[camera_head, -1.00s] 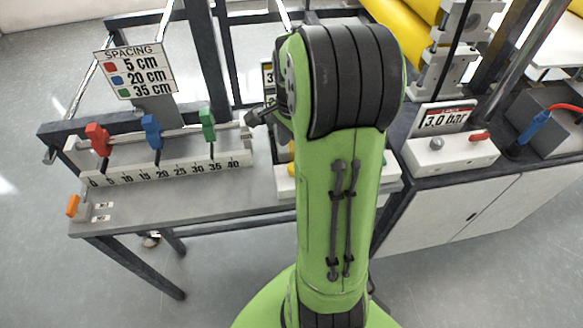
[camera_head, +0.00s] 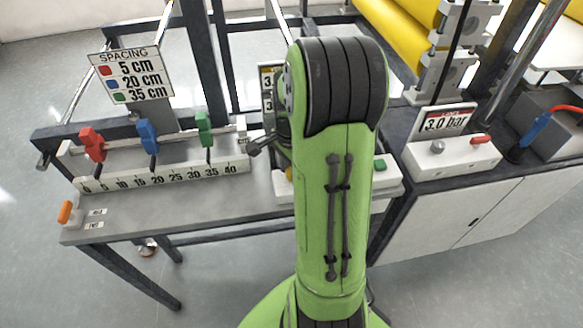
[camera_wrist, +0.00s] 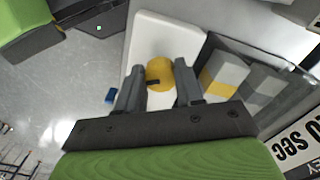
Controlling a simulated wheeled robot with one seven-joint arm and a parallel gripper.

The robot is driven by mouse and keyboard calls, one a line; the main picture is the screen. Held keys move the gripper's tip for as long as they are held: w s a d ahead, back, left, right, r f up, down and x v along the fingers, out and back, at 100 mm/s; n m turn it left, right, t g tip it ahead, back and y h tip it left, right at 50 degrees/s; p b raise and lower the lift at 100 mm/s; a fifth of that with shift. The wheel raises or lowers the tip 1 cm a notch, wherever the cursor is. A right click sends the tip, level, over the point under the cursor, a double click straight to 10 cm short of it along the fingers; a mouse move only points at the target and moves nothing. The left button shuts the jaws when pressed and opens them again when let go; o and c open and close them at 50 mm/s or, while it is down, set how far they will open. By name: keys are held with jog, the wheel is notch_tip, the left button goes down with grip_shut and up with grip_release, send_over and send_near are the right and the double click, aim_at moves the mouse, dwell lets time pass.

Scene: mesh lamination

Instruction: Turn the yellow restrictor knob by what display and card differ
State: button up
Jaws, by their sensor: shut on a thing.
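The yellow restrictor knob (camera_wrist: 159,73) shows in the wrist view on a white housing (camera_wrist: 150,30), with a dark mark on its front side. My gripper (camera_wrist: 158,88) has one finger on each side of the knob and is shut on it. In the head view my green arm hides the gripper and most of the white panel (camera_head: 285,190). In the wrist view a dark-framed panel (camera_wrist: 262,80) with yellow and grey blocks stands right of the knob; I cannot read a value there.
A spacing rail with red, blue and green clamps (camera_head: 148,137) stands left on the table. A green button (camera_head: 380,164) is beside my arm.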

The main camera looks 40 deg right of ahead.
jog(key=shift+n, duration=0.3)
jog(key=shift+c, duration=0.2)
jog(key=n, duration=0.3)
jog(key=shift+p, duration=0.35)
jog(key=n, duration=0.5)
jog(key=shift+s, duration=0.15)
jog(key=n, duration=0.3)
jog(key=shift+d+n+p, duration=0.1)
jog(key=shift+n+p, duration=0.2)
jog(key=shift+n, duration=1.9)
jog(key=o, duration=1)
jog(key=shift+o, duration=0.2)
